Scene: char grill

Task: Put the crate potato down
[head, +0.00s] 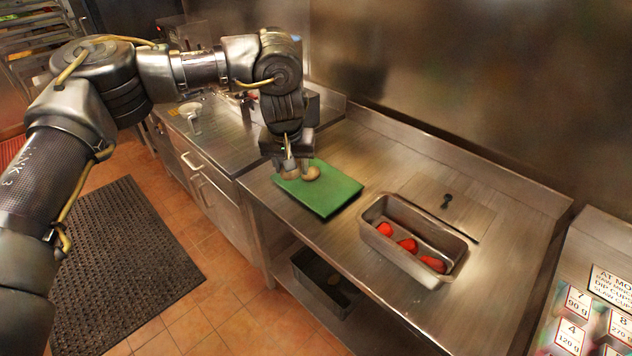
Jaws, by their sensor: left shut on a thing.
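My left gripper (290,166) points down over the far left part of a green cutting board (328,196). It is shut on a brown potato (289,174), which is partly hidden by the fingers. A second brown potato (313,173) shows just to the right of the fingers, at the board. I cannot tell whether the held potato touches the board or the other potato. My right gripper is not in view.
A steel pan (456,236) with several red pieces stands on the steel counter right of the board. A dark crate (313,270) sits on the shelf below, with a small brownish thing inside. A steel wall closes the back. The counter's front right is clear.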

